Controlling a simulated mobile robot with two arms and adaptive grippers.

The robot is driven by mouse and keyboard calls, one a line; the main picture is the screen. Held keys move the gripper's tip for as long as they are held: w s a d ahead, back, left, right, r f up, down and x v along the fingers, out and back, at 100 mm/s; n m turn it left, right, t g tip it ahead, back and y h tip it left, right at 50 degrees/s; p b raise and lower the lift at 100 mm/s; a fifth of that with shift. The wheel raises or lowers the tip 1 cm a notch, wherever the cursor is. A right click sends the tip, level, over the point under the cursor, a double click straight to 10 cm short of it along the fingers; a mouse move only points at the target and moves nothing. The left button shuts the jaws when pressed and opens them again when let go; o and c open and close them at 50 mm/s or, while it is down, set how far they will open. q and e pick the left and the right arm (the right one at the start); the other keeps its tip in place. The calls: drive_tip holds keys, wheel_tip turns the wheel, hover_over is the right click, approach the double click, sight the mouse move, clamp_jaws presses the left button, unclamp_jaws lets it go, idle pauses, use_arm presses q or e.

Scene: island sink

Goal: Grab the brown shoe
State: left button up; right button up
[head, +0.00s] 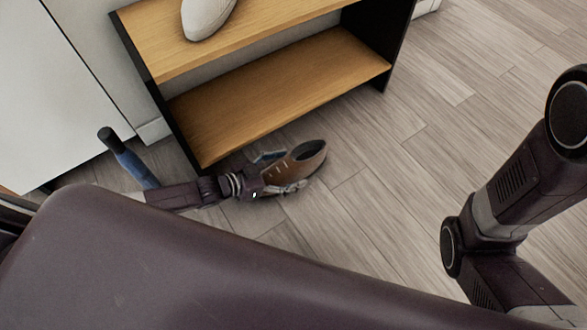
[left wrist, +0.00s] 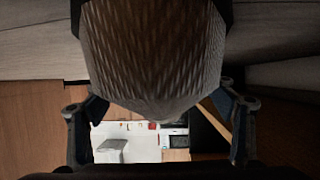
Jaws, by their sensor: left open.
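The brown shoe (head: 308,158) is on the wood floor, beside the front of the low shelf. In the head view its opening faces up at the right end. My left gripper (head: 281,172) is at the shoe's left end, with one finger on each side of it. In the left wrist view a dark, ridged surface of the shoe (left wrist: 155,50) fills the upper middle, between the open fingers of the left gripper (left wrist: 160,108). I cannot tell whether the fingers touch it. My right gripper is out of view.
The wooden shelf (head: 280,88) with black side panels stands just behind the shoe. A pale rounded object (head: 205,15) rests on its upper board. A white cabinet (head: 55,90) is at the left. The floor (head: 400,150) to the right of the shoe is clear.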

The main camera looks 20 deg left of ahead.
use_arm(q)
drive_tip(key=c, duration=1.5)
drive_tip(key=shift+r, duration=0.15)
